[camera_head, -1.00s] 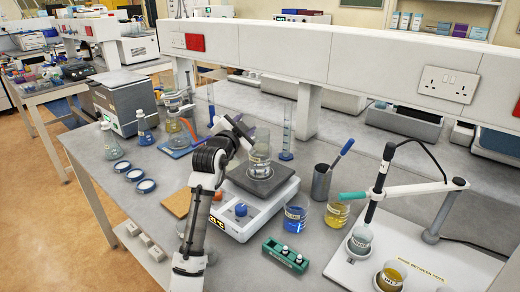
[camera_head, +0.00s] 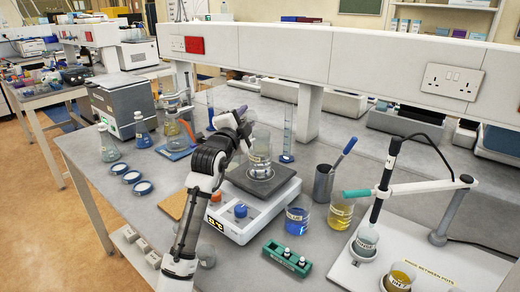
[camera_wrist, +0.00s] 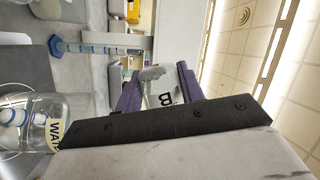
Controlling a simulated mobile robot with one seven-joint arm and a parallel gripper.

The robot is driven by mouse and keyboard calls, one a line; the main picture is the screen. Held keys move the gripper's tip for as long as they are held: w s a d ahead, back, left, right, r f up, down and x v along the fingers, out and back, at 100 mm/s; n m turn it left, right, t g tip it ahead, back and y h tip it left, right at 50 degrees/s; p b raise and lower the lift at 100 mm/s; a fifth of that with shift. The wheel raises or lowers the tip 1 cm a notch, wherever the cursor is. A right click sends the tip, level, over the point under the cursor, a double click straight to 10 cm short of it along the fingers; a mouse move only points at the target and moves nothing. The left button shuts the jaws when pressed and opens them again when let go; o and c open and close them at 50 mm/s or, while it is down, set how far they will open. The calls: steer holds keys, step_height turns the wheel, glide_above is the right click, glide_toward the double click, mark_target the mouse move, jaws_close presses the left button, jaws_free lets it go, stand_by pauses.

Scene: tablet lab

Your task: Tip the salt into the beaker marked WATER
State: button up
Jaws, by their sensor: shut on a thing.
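The beaker marked WATER (camera_head: 260,158) stands upright on the dark plate of a white stirrer (camera_head: 238,226) in the head view. In the wrist view, where up lies toward the right, the beaker (camera_wrist: 50,128) shows at the lower left, partly cut off, with part of its label readable. My gripper (camera_wrist: 160,85) has its purple fingers shut on a small pale container (camera_wrist: 168,98) with a "B" on it; a whitish mass shows at its end. I cannot tell whether it is the salt. In the head view my gripper (camera_head: 246,130) is above the beaker's rim, and the container is hard to make out.
Right of the stirrer are a blue beaker (camera_head: 297,217), a yellow one (camera_head: 340,213) and a pen pot (camera_head: 323,184). A green rack (camera_head: 287,257) is in front. A glass cylinder (camera_head: 288,135) stands behind. Small dishes (camera_head: 131,177) lie left; a probe stand (camera_head: 440,222) is right.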

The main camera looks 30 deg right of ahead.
mark_target(253, 125)
steer(key=shift+s+d+r+m+h+b, duration=0.2)
steer(key=shift+s+m, duration=0.15)
steer(key=shift+m, duration=0.2)
steer(key=shift+s+d+r+m+h+b, duration=0.1)
steer(key=shift+s+m+h+b, duration=0.15)
steer(key=shift+m, duration=0.3)
steer(key=shift+f+m+b, duration=0.25)
steer(key=shift+m+b, duration=0.05)
steer(key=shift+b, duration=0.35)
steer(key=shift+r+m+b, duration=0.3)
steer(key=shift+s, duration=0.1)
steer(key=shift+s+d+r+m+g+h+b, duration=0.15)
steer(key=shift+m+h+b, duration=0.15)
steer(key=shift+m+b, duration=0.5)
steer(key=shift+a+r+m+g+h+b, duration=0.2)
steer(key=shift+m+b, duration=0.4)
steer(key=shift+b, duration=0.4)
steer(key=shift+s+d+r+m+g+h+b, duration=0.1)
steer(key=shift+m+g+h+b, duration=0.1)
steer(key=shift+m+b, duration=0.35)
steer(key=shift+s+d+r+m+g+h+b, duration=0.15)
steer(key=shift+m+h+b, duration=0.2)
steer(key=shift+m, duration=0.35)
steer(key=shift+s+d+f+m+g+h+b, duration=0.1)
steer(key=shift+m+b, duration=0.4)
steer(key=shift+m, duration=0.15)
